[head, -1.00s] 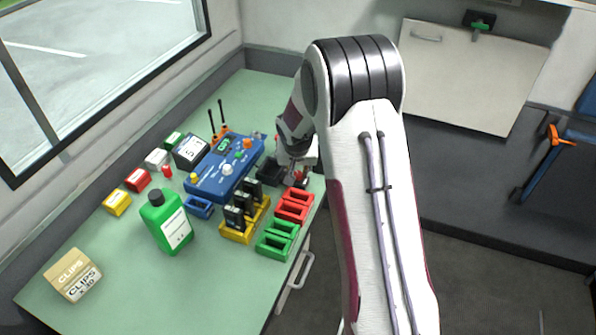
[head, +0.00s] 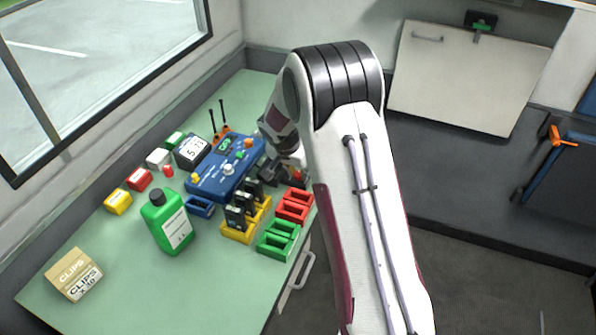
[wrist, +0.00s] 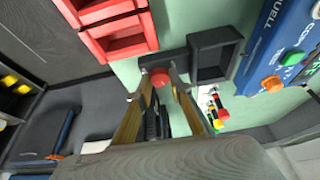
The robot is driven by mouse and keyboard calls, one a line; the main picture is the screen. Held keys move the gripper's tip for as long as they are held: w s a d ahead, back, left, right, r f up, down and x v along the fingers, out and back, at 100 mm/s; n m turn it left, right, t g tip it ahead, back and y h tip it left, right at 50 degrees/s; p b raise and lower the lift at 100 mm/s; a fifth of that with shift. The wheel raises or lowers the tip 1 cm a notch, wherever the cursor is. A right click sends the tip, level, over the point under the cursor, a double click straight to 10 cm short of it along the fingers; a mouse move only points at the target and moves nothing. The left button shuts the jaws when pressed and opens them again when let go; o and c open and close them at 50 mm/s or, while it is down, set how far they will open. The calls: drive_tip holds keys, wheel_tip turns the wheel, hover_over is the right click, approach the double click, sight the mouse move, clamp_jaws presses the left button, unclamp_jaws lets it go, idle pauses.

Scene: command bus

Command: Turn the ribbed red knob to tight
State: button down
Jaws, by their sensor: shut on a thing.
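The red knob (wrist: 160,78) shows in the wrist view between my fingertips, in front of a dark block near the bench edge. Its ribs are too small to make out, and I see no tight mark. My gripper (wrist: 161,81) is shut on the knob, with one finger on each side. In the head view my gripper (head: 288,178) is at the right edge of the bench, partly hidden by my arm, and the knob cannot be made out clearly there.
A dark open tray (wrist: 214,57) sits close beside the knob. Red bins (head: 294,206), green bins (head: 278,240) and a yellow rack (head: 244,230) stand nearby. The blue panel (head: 222,170) lies left of my gripper.

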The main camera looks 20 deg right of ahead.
drive_tip(key=m+g, duration=0.1)
drive_tip(key=m, duration=0.3)
drive_tip(key=shift+w+a+h, duration=0.1)
drive_tip(key=shift+h, duration=0.3)
drive_tip(key=shift+w+m+g, duration=0.15)
drive_tip(key=shift+m+g, duration=0.85)
drive_tip(key=shift+m, duration=1.1)
drive_tip(key=c, duration=1.8)
unclamp_jaws()
drive_tip(key=shift+n, duration=0.4)
drive_tip(key=n+t, duration=0.1)
drive_tip(key=n, duration=0.3)
drive_tip(key=shift+s+t, duration=0.2)
drive_tip(key=shift+t, duration=0.2)
drive_tip(key=shift+s+n+t+y, duration=0.1)
drive_tip(key=shift+n+t+y, duration=0.25)
drive_tip(key=shift+n, duration=0.75)
drive_tip(key=shift+s+n+t+y, duration=0.1)
drive_tip(key=shift+n+t+y, duration=0.2)
drive_tip(key=shift+n, duration=0.8)
